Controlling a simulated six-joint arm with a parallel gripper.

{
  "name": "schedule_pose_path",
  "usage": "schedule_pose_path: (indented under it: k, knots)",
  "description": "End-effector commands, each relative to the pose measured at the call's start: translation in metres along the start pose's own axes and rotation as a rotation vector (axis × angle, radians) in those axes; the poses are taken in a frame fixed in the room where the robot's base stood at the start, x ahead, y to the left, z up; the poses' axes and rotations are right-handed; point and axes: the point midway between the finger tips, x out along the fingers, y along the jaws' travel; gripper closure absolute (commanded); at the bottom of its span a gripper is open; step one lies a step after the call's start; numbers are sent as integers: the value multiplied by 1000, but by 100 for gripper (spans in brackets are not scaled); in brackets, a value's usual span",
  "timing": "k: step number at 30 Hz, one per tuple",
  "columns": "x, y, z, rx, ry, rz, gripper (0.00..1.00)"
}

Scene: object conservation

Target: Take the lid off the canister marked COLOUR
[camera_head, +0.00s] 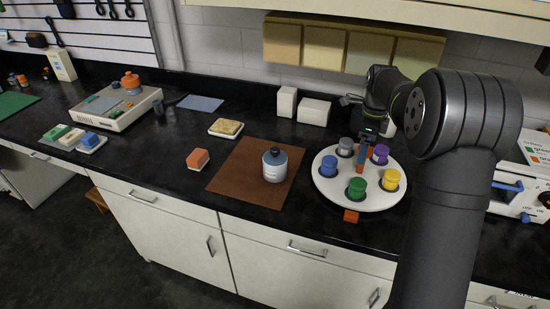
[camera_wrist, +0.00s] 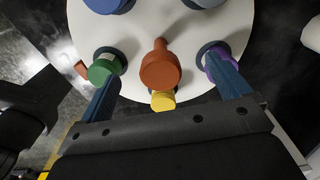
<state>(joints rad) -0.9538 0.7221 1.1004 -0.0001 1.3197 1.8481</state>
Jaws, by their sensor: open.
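A grey-blue canister (camera_head: 274,172) with a dark lid (camera_head: 274,154) stands upright on a brown mat (camera_head: 235,185). Its small label is too small to read. To its right, a round white turntable (camera_head: 335,197) holds several coloured pots around an orange-brown centre post (camera_head: 360,160). My gripper (camera_head: 368,137) is above the turntable, to the right of the canister. In the wrist view, its blue fingers are spread apart with nothing held, and the post's round orange top (camera_wrist: 160,70) shows between them. The canister cannot be made out in the wrist view.
Green (camera_head: 356,188), yellow (camera_head: 390,179), blue (camera_head: 328,165) and purple (camera_head: 380,153) pots sit close around the post. An orange block (camera_head: 198,159) lies left of the mat, and a sponge tray (camera_head: 226,128) behind it. White boxes (camera_head: 313,112) stand at the back.

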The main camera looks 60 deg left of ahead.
Motion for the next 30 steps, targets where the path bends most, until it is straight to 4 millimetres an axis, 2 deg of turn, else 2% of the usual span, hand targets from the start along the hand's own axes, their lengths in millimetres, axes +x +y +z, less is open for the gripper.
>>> schedule_pose_path:
  k: [2,4,7,9,12,15,19,22,26,30]
  knots:
    - [-8,1,16,-7,-1,-2,6]
    - [-22,5,44,-16,-2,-4,6]
    - [-51,17,98,-32,-3,-7,6]
    - [-74,31,138,-41,-3,-7,6]
    - [-102,54,185,-50,-3,-5,6]
    - [-124,76,220,-56,-2,-4,6]
    - [-139,93,242,-58,0,-1,6]
    - [-136,98,246,-56,1,1,6]
    - [-113,98,246,-56,3,3,6]
    - [-81,98,245,-56,3,3,6]
